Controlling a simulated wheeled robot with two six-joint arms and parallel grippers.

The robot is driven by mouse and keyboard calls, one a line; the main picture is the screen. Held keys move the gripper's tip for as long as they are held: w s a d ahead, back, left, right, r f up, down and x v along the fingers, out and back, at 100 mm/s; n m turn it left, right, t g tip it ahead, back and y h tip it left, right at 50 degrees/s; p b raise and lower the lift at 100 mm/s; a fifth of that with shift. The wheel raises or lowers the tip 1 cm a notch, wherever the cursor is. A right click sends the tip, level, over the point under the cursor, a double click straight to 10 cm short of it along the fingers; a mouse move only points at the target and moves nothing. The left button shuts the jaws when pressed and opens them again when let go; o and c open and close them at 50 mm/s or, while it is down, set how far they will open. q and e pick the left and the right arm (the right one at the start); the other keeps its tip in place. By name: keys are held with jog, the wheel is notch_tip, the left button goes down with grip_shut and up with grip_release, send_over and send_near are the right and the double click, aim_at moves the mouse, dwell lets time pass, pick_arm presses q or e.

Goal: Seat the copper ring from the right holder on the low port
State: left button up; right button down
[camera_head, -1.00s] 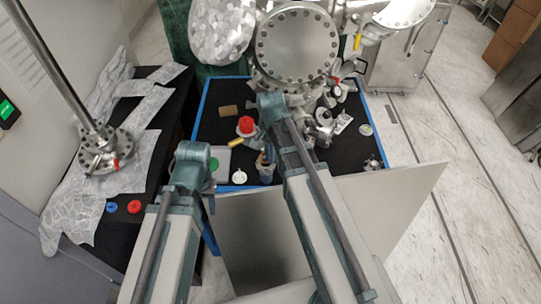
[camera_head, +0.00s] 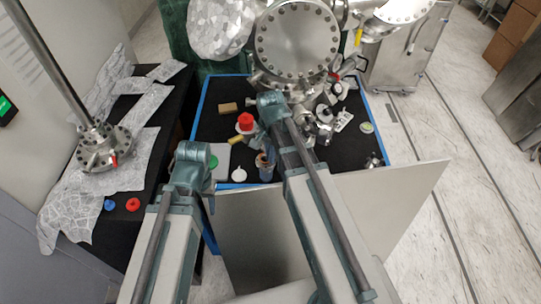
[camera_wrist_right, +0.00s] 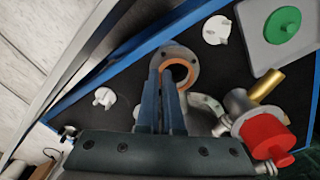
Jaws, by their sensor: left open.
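The copper ring (camera_wrist_right: 179,74) shows as an orange-brown band over a round grey flange (camera_wrist_right: 181,49) with bolt holes in the right wrist view. The two blue fingers of my right gripper (camera_wrist_right: 164,76) lie close together and overlap the left edge of the ring and flange. I cannot tell whether they pinch the ring. In the head view my right gripper (camera_head: 266,172) is over the front of the black table, partly hidden by its arm. Of my left gripper (camera_head: 211,204) only a dark bit shows below the wrist, left of the table front. I cannot pick out the low port.
A red cap (camera_wrist_right: 265,135) and a brass cylinder (camera_wrist_right: 267,86) stand close to the right fingers. White caps (camera_wrist_right: 216,30) and a grey plate with a green disc (camera_wrist_right: 284,24) lie nearby. The large steel chamber (camera_head: 297,45) stands at the back. Pale panels border the table's front.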

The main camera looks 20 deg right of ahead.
jog(key=shift+f+b, duration=0.4)
jog(key=shift+b, duration=0.05)
dwell(0.8)
dwell(0.3)
jog(key=c, duration=1)
grip_release()
jog(key=shift+r, duration=0.1)
notch_tip(320, 180, up, 14)
jog(key=p, duration=1.4)
jog(key=shift+f, duration=0.2)
